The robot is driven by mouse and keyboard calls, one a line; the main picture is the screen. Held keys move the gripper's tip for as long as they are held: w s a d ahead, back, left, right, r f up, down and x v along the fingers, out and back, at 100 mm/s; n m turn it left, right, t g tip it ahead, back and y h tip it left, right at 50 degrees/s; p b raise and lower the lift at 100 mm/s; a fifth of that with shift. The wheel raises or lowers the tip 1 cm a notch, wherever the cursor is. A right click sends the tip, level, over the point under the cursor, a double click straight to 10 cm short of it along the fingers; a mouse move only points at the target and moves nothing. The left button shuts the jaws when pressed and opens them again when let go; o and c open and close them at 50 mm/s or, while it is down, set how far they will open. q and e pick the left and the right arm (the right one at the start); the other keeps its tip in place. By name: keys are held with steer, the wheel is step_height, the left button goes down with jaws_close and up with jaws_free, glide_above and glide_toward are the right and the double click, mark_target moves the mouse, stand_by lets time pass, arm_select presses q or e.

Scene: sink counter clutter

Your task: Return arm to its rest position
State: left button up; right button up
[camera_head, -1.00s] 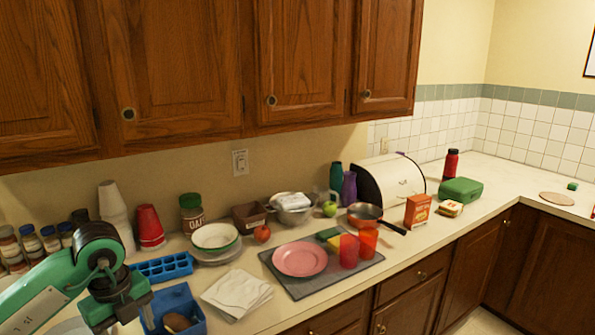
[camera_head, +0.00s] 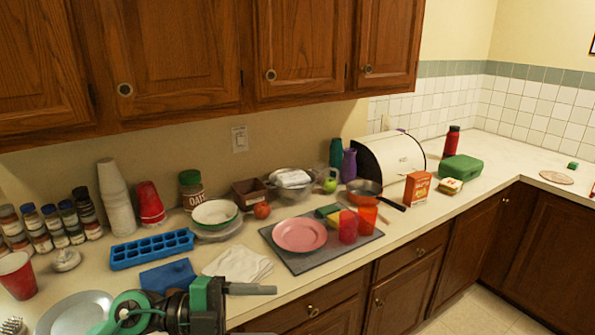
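My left arm, green and black, comes in from the lower left in the head view. Its gripper (camera_head: 258,311) points right at the bottom edge of the picture, in front of the counter. One grey finger shows clearly and the other shows at the picture's edge, with a gap between them. No object shows between the fingers. My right gripper is not in view.
Near the gripper are a blue container (camera_head: 168,275), partly hidden by my arm, a white cloth (camera_head: 238,265), a blue ice tray (camera_head: 152,249) and a grey plate (camera_head: 75,312). A red cup (camera_head: 17,276) stands far left. Wooden cabinets (camera_head: 180,60) hang above.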

arm_select(q)
steer(key=w+a+r+n+t+y, duration=0.1)
steer(key=w+a+r+n+t, duration=0.15)
steer(key=n+t, duration=0.55)
steer(key=w+a+r+n+t, duration=0.15)
steer(key=a+n+t, duration=0.25)
steer(key=n+t, duration=0.4)
steer(key=a+f+n+y, duration=0.5)
steer(key=f+n+y, duration=0.1)
steer(key=f+y, duration=0.2)
steer(key=a+f+n+y, duration=0.5)
steer(key=f+n+y, duration=0.1)
steer(key=f+y, duration=0.25)
steer(key=s+f+g, duration=1.4)
steer(key=s+f, duration=0.3)
steer(key=s, duration=0.5)
step_height(320, 180, down, 32)
steer(key=s+a+f+g, duration=0.1)
steer(key=s+a+f, duration=0.1)
steer(key=s+f, duration=0.7)
steer(key=s+a+f+g, duration=0.1)
steer(key=s+f, duration=0.9)
steer(key=shift+a+m, duration=0.3)
steer(key=shift+a, duration=0.05)
